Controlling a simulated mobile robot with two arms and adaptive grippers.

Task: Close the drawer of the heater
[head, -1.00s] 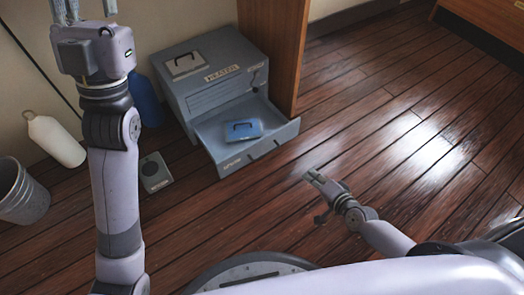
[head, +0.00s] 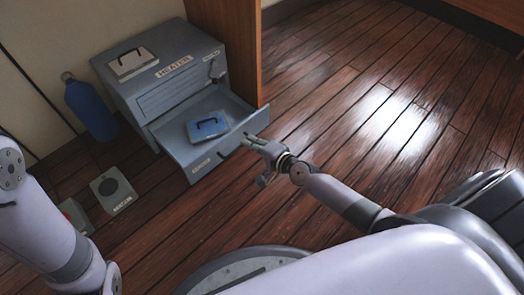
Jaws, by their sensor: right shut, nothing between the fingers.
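The grey heater (head: 165,75) stands on the floor at the upper left, with a "HEATER" label on its top edge. Its drawer (head: 222,143) is pulled out towards me. A blue box with a handle (head: 207,126) lies in the drawer. My right gripper (head: 250,140) is shut and empty, with its fingertips at the right part of the drawer's front. I cannot tell whether they touch it. My left arm comes in at the lower left, and its gripper is out of the picture.
A wooden panel (head: 232,40) stands right beside the heater. A blue bottle (head: 91,110) stands to its left. A grey square plate (head: 112,190) and a partly hidden plate with red (head: 74,215) lie on the floor. A light box (head: 131,62) sits on the heater. The floor at right is clear.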

